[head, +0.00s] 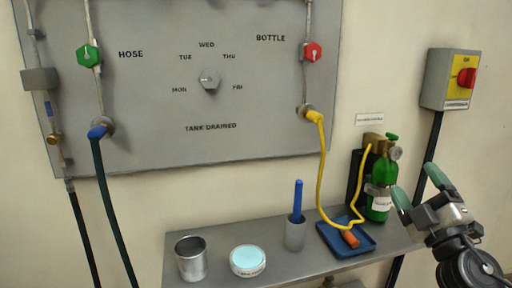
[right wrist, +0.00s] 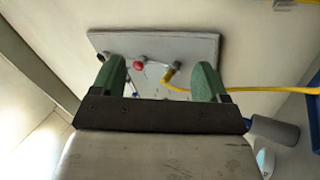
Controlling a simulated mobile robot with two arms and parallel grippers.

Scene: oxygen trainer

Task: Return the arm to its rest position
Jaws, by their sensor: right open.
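My right gripper (head: 413,180) is at the right of the head view, in front of the wall and just right of the green bottle (head: 378,202). Its two green fingers are apart with nothing between them. The right wrist view also shows the fingers (right wrist: 159,70) spread and empty, with the grey panel (right wrist: 192,48) beyond them. My arm comes in from the lower right corner. My left gripper is in neither view.
A metal shelf (head: 217,263) holds a metal cup (head: 191,259), a round dish (head: 247,261), a blue pen in a holder (head: 295,236) and a blue tray (head: 333,239). A yellow hose (head: 322,165) hangs from the panel. A switch box (head: 440,78) is above my right gripper.

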